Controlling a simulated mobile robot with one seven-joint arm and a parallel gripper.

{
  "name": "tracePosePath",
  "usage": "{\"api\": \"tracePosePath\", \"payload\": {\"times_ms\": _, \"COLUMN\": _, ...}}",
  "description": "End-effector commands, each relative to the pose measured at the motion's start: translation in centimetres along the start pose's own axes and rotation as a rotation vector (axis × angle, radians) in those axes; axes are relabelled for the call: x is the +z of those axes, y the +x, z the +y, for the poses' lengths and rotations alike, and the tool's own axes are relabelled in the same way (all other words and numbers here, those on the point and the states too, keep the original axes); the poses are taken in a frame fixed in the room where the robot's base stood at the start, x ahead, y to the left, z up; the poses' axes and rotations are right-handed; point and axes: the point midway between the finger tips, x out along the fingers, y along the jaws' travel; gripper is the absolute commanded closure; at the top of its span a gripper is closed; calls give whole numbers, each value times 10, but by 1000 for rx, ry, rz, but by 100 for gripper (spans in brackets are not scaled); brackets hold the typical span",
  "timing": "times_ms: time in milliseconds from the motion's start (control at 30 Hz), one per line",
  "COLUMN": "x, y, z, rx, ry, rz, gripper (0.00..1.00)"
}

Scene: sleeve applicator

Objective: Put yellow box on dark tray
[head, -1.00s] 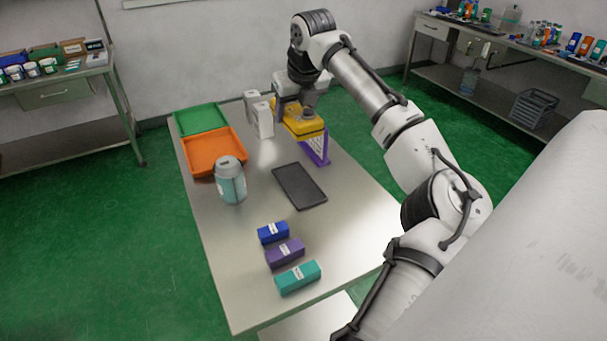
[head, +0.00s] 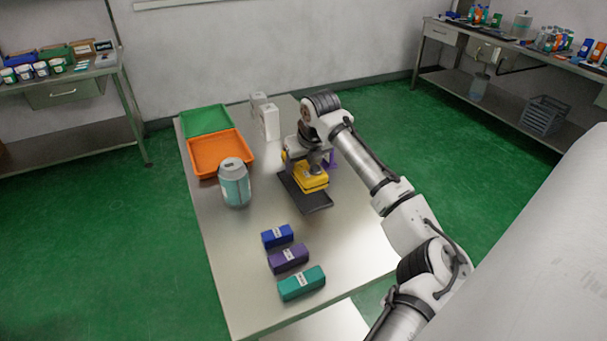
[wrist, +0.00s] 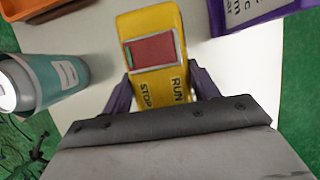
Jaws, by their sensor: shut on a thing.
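The yellow box (head: 311,181) is held in my gripper (head: 306,168) over the dark tray (head: 317,204). In the wrist view the yellow box (wrist: 154,50) shows a red panel and the words RUN and STOP, with a finger of my gripper (wrist: 160,90) on each side. The dark tray lies flat on the metal table, partly hidden by the box and the gripper. I cannot tell whether the box touches the tray or hangs just above it.
A grey and teal canister (head: 235,183) stands left of the tray. Orange (head: 219,151) and green (head: 205,121) trays lie at the back left. White boxes (head: 270,123) stand behind. A purple item (head: 331,158) is beside the gripper. Blue, purple and teal boxes (head: 301,284) lie in front.

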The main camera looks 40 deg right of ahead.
Motion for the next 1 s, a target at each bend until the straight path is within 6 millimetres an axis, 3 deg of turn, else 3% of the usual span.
{"api": "tracePosePath", "payload": {"times_ms": 167, "x": -4, "y": 9, "z": 0, "rx": 0, "ry": 1, "rz": -2, "gripper": 78}}
{"api": "tracePosePath", "payload": {"times_ms": 400, "x": -16, "y": 39, "z": 0, "rx": 1, "ry": 0, "rz": -1, "gripper": 78}}
{"api": "tracePosePath", "payload": {"times_ms": 667, "x": -17, "y": 42, "z": 0, "rx": 0, "ry": 0, "rz": -2, "gripper": 78}}
{"api": "tracePosePath", "payload": {"times_ms": 700, "x": -18, "y": 44, "z": 0, "rx": 0, "ry": 0, "rz": 0, "gripper": 39}}
{"api": "tracePosePath", "payload": {"times_ms": 867, "x": -18, "y": 43, "z": 0, "rx": 0, "ry": 0, "rz": 0, "gripper": 18}}
{"api": "tracePosePath", "payload": {"times_ms": 1000, "x": -18, "y": 43, "z": 0, "rx": 0, "ry": 0, "rz": 0, "gripper": 18}}
